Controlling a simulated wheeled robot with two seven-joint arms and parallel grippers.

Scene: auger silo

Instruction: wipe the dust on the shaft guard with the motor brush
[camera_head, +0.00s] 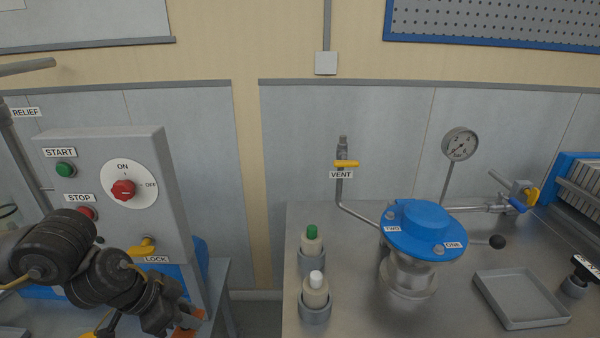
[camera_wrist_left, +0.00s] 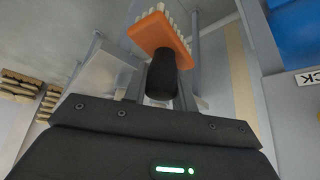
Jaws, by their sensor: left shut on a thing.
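My left gripper (camera_head: 172,318) is low at the left in the head view, in front of the control box. It is shut on the motor brush, which has a black handle and an orange head (camera_wrist_left: 160,38) with pale bristles in the left wrist view. The bristles point up in that view, away from the gripper. In the head view only a bit of the orange head (camera_head: 188,326) shows at the bottom edge. I cannot make out the shaft guard or any dust for sure. My right gripper is not in view.
The grey control box (camera_head: 115,150) has a red knob (camera_head: 122,190), a green START button (camera_head: 65,170) and a yellow LOCK handle (camera_head: 143,246). On the steel bench to the right stand a blue-lidded vessel (camera_head: 424,220), two bottles (camera_head: 315,290) and a grey tray (camera_head: 520,300).

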